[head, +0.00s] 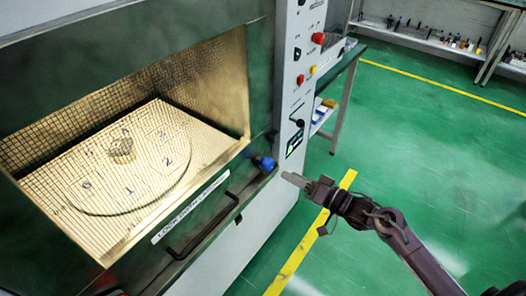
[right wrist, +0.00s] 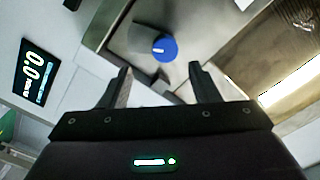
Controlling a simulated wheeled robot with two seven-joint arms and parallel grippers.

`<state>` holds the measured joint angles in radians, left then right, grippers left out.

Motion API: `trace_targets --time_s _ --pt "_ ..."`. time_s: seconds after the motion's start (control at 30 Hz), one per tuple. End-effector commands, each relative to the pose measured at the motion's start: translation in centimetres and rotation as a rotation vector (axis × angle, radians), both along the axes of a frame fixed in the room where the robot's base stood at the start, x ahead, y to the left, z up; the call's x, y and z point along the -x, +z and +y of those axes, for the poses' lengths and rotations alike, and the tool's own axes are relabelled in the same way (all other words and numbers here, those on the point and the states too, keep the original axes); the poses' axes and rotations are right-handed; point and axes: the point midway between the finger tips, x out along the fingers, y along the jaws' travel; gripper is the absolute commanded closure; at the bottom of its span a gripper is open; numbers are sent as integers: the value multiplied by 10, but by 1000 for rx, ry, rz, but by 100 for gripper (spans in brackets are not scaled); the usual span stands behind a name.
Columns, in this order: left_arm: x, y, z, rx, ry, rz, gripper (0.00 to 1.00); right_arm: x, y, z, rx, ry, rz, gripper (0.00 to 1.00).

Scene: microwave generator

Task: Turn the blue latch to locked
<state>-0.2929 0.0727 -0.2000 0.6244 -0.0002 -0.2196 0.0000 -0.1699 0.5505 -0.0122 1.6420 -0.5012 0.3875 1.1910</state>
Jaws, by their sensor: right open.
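The blue latch (head: 264,163) sits at the right edge of the microwave door, below and right of the window. In the right wrist view the blue latch (right wrist: 165,47) is a round blue knob with a small white mark, seen beyond and between my fingertips. My right gripper (head: 286,177) is just right of the latch in the head view, apart from it. In the right wrist view its two fingers (right wrist: 160,75) are spread with nothing between them. My left gripper is not in view.
The microwave door has a black handle (head: 204,232) and a white label (head: 190,208) below the window. A small display (right wrist: 36,77) shows 0.0. Green floor lies open to the right.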

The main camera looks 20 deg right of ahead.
Motion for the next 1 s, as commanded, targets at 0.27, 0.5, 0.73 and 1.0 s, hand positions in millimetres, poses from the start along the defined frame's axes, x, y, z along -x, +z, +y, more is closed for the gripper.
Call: trace_targets --time_s 0.27,0.5,0.73,1.0 --pt "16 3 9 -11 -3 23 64 -31 3 24 -6 2 -4 44" --pt "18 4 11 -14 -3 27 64 -55 2 43 -3 1 -2 44" --pt "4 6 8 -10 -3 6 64 -60 1 48 -1 1 -1 44" --pt "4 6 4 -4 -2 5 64 -60 1 47 -1 1 0 61"
